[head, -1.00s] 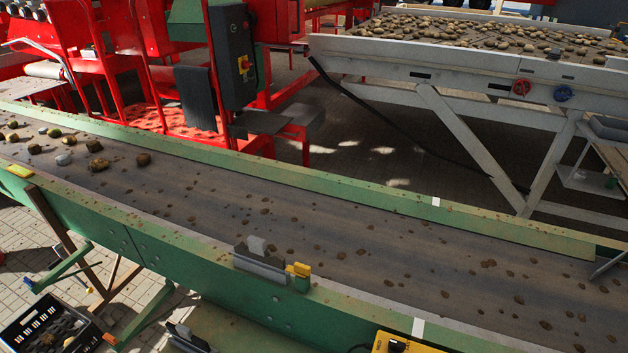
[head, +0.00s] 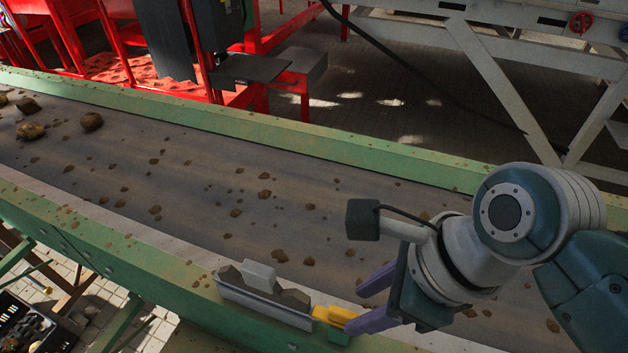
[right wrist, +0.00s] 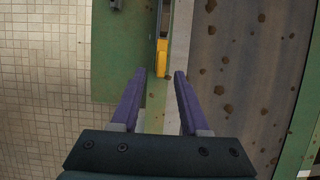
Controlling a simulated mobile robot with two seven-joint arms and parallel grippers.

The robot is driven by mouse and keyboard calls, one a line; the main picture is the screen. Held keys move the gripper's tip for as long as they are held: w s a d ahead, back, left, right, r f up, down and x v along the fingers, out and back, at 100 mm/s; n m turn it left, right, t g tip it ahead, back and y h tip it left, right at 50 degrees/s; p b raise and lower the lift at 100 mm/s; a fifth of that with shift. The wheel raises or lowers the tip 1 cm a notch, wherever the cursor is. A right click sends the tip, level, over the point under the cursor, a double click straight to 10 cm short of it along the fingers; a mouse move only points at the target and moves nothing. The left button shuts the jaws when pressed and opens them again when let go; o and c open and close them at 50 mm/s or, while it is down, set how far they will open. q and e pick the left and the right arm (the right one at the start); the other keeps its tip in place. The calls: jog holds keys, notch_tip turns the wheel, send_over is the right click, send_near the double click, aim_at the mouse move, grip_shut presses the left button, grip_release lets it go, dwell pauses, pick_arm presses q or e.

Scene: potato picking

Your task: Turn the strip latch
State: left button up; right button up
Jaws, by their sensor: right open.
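The yellow strip latch (head: 333,314) sits at the right end of a grey strip holder (head: 262,307) on the conveyor's near green edge. A dark strip with a pale block (head: 259,276) stands in the holder. My right gripper (head: 359,308) is open and empty, its purple fingers pointing left toward the latch. In the right wrist view the latch (right wrist: 162,58) lies ahead, between the lines of the two fingertips (right wrist: 160,75). I cannot tell whether a finger touches it. My left gripper is out of view.
The conveyor belt (head: 200,180) carries scattered soil clods, with a few potatoes (head: 30,131) at the far left. A dark crate (head: 25,325) stands at lower left. Red machinery (head: 300,75) and a pale frame (head: 500,90) stand beyond the belt.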

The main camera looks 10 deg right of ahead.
aim_at(347, 314)
jog(key=b+x, duration=0.1)
jog(key=x, duration=0.3)
jog(key=shift+w+f, duration=0.15)
jog(key=shift+f, duration=0.05)
jog(key=shift+c, duration=0.3)
grip_shut()
